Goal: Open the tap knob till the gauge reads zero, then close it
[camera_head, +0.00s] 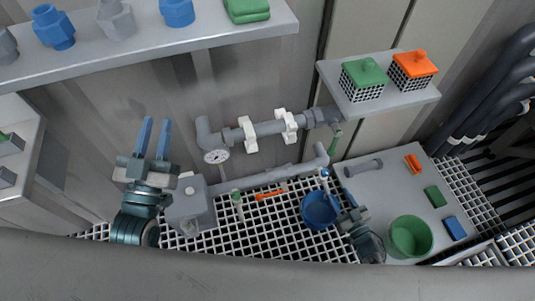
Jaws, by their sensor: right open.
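A round white-faced gauge (215,156) sits on the grey pipe (262,129) along the wall; its reading is too small to tell. A small green handle (336,140) shows near the pipe's right end, and a small blue round part (325,172) is below it; I cannot tell which is the tap knob. My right gripper (338,187) is open, with its fingers pointing up just below these parts and beside the blue bucket (317,212). I cannot see it touching the knob. My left gripper (155,123) is open and empty, left of the gauge.
A grey box (189,205) stands beside my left gripper. An orange bar (271,194) lies on the white grating (270,240). A green bucket (411,237) stands on the grey table (390,190) at right.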

